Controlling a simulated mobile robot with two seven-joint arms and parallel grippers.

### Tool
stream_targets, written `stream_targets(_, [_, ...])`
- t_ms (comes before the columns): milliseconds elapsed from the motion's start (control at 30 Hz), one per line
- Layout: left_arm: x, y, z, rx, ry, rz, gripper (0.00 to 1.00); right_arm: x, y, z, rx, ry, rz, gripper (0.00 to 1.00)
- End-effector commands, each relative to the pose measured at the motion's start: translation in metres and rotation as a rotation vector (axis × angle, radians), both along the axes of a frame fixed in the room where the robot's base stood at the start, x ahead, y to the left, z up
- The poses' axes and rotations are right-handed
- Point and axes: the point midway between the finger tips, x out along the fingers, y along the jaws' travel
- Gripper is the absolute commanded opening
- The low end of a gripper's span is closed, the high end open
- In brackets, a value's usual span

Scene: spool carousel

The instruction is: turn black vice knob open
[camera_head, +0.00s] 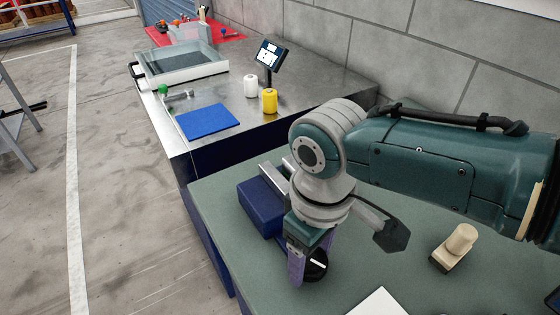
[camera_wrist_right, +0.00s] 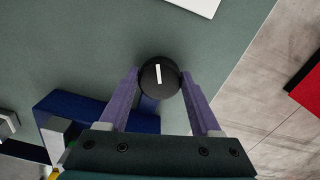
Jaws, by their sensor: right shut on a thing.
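The black vice knob (camera_head: 317,264) is round with a white line on its face. It also shows in the right wrist view (camera_wrist_right: 160,77), its white line near upright there, tilted slightly. The blue vice body (camera_head: 257,207) stands on the green bench top, partly hidden behind my wrist; it shows at the lower left in the right wrist view (camera_wrist_right: 72,114). My right gripper (camera_head: 308,268) has its purple fingers on both sides of the knob and is shut on it. My left gripper is in neither view.
A white sheet or plate (camera_head: 378,304) lies near the front. A metal table beyond holds a blue mat (camera_head: 207,121), white spool (camera_head: 251,86) and yellow spool (camera_head: 269,101).

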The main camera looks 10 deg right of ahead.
Motion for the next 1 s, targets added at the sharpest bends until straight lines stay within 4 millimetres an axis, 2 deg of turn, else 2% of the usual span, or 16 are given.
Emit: stream_targets(1000, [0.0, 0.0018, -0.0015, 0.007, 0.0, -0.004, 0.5, 0.0009, 0.0013, 0.0008, 0.004, -0.003, 0.933, 0.09])
